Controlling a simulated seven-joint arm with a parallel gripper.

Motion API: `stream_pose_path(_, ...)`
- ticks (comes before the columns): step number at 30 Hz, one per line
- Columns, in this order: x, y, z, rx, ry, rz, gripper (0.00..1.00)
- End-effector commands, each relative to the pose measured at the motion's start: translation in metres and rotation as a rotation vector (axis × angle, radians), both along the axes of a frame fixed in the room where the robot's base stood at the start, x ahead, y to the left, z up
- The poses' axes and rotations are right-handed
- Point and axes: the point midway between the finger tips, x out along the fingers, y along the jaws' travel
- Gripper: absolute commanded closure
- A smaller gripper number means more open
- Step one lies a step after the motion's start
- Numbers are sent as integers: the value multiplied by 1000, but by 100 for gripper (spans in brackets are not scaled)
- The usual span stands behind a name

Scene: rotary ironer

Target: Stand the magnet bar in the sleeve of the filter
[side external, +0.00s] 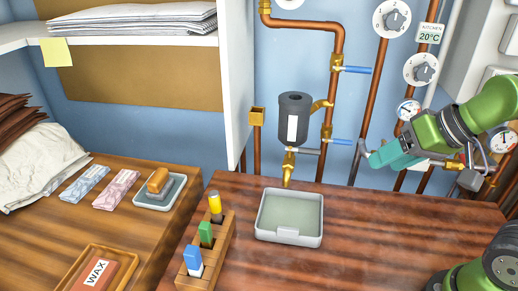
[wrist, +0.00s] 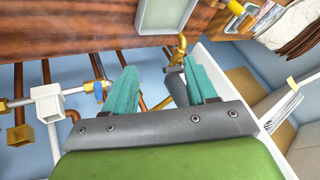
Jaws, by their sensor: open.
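The filter (side external: 294,118) appears to be the dark grey cylinder with a white label, fixed upright on the blue wall among copper pipes. Its top shows a round opening, perhaps the sleeve. A wooden rack (side external: 190,268) holds a blue-topped piece (side external: 193,259), a green one (side external: 206,233) and a yellow-topped one (side external: 215,205). I cannot tell for sure which is the magnet bar. My gripper (side external: 378,155) is open and empty, right of the filter and apart from it. In the wrist view, my teal fingers (wrist: 161,64) are spread, with part of a grey cylinder (wrist: 176,86) beyond them.
A grey tray (side external: 290,239) stands below the filter's brass tap (side external: 288,170). A small square brass cup (side external: 257,115) is left of the filter. Blue-handled valves (side external: 357,70) and pipes crowd the wall near my gripper. The worktop (side external: 380,240) right of the tray is clear.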

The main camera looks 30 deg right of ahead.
Motion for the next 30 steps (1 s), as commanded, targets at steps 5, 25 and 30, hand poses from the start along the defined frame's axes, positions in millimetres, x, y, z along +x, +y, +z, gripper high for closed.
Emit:
stream_pose_path(5,16,31,-13,-11,100,134,43)
stream_pose_path(25,169,266,-30,-343,342,84,43)
stream_pose_path(30,188,284,-12,-329,281,-122,43)
